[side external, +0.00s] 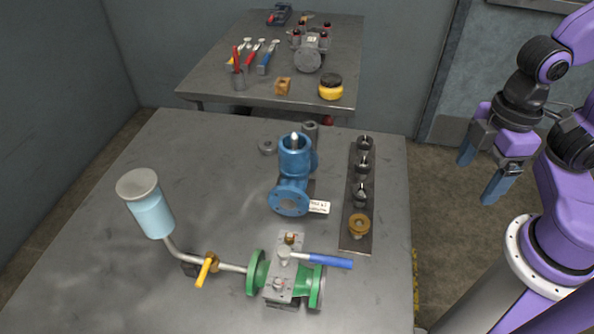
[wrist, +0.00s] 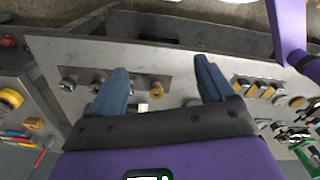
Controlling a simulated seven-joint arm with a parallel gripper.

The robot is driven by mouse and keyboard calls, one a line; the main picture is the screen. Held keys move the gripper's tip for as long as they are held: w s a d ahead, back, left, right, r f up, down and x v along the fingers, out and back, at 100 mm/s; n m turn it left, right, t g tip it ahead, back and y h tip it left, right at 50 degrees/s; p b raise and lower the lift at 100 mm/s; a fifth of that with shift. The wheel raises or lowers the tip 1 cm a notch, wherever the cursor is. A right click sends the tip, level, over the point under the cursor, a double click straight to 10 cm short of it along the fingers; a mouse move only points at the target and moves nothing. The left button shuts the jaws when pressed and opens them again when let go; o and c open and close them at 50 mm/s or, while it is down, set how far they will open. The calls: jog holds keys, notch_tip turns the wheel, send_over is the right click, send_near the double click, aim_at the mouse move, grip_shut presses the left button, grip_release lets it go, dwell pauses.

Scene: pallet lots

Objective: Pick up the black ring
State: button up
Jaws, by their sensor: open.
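No clearly black ring stands out. A dark grey ring (side external: 266,148) lies flat on the near table, left of the blue valve body (side external: 293,172). A grey hollow cylinder (side external: 310,128) stands behind that body. I cannot tell whether either is the black ring, and I cannot pick them out in the wrist view. My gripper (side external: 479,178) is open and empty, raised to the right of the near table and well away from the ring. Its two blue fingers are spread in the wrist view (wrist: 160,80).
A dark strip (side external: 355,233) holds several metal fittings and a brass one (side external: 358,226). A green-flanged valve (side external: 285,278) with a blue handle joins a pipe to a light-blue cup (side external: 151,212). A far table (side external: 215,85) carries tools and a yellow jar (side external: 331,88). The near table's left is bare.

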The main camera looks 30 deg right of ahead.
jog(key=shift+w, duration=0.1)
notch_tip(320, 180, up, 2)
jog(key=n, duration=0.1)
send_over(364, 165)
jog(key=f, duration=1.2)
jog(key=shift+w+d, duration=0.15)
jog(key=shift+w, duration=0.05)
jog(key=shift+s+a+f, duration=0.1)
jog(key=shift+a+f, duration=0.05)
jog(key=shift+f, duration=1.2)
jog(key=shift+s+a+f, duration=0.1)
jog(key=shift+f, duration=1.2)
jog(key=c, duration=1.2)
